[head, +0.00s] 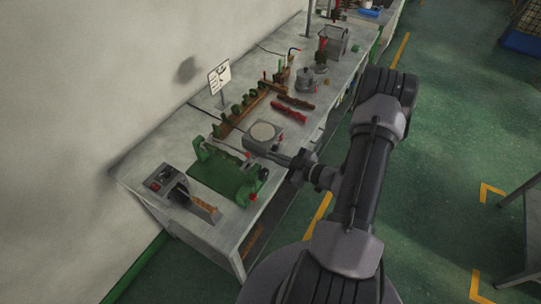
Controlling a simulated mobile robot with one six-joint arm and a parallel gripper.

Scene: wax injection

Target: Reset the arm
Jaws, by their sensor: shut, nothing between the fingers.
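My arm rises from the bottom of the head view, bends at the elbow and reaches left to the front edge of the workbench (150,190). My gripper (262,150) is at the end of the wrist, over the front edge of the bench, in front of a small device with a round pale plate (263,131). The gripper is shut and holds nothing. It is small in this view, and I cannot tell whether it touches the device.
A green machine (225,174) stands left of the gripper, and a grey device (170,184) at the near bench end. Red-handled tools (289,110), a metal pot (307,78) and a wire basket (334,42) lie farther back. Green floor (450,150) is open at right.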

